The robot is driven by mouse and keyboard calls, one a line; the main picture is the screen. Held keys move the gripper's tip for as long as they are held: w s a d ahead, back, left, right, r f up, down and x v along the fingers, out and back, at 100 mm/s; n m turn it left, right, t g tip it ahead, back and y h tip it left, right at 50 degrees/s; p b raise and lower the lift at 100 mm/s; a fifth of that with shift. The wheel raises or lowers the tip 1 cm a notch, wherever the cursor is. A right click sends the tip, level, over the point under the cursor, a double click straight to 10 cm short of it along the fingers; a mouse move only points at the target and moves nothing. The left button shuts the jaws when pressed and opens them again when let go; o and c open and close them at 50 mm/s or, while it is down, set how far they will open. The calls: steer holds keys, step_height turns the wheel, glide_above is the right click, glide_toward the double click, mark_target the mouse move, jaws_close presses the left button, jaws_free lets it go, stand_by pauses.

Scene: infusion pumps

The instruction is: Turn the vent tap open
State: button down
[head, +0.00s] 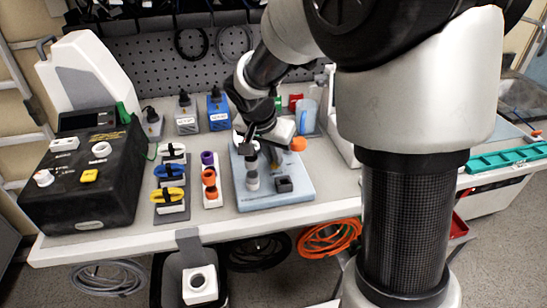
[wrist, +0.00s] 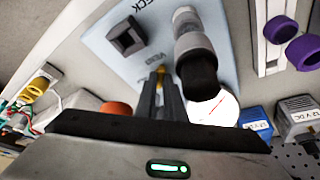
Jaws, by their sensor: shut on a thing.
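The pale blue board (head: 300,199) lies on the bench in the head view. It also fills the upper middle of the wrist view (wrist: 232,40), with a printed vent label. The vent tap (wrist: 160,72) shows as a small yellow-brass piece between my fingertips. My gripper (wrist: 165,90) is shut on it, pointing down at the board. The fingers hide much of the tap, so its turn angle is hard to tell. In the head view my gripper (head: 266,148) is over the back part of the board.
A grey and black cylinder (wrist: 195,48) stands on the board close beside my fingers. A dark square block (wrist: 127,36) sits on the other side. An orange cap (head: 298,144) is just right of my gripper. A rack with purple and orange rings (head: 209,177) stands left of the board.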

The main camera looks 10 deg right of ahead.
steer(key=c, duration=1.9)
jaws_free()
steer(key=shift+o, duration=0.2)
steer(key=shift+r, duration=0.1)
steer(key=p+v, duration=0.3)
steer(key=v, duration=1.4)
steer(key=shift+s+r, duration=0.1)
steer(key=shift+s, duration=0.05)
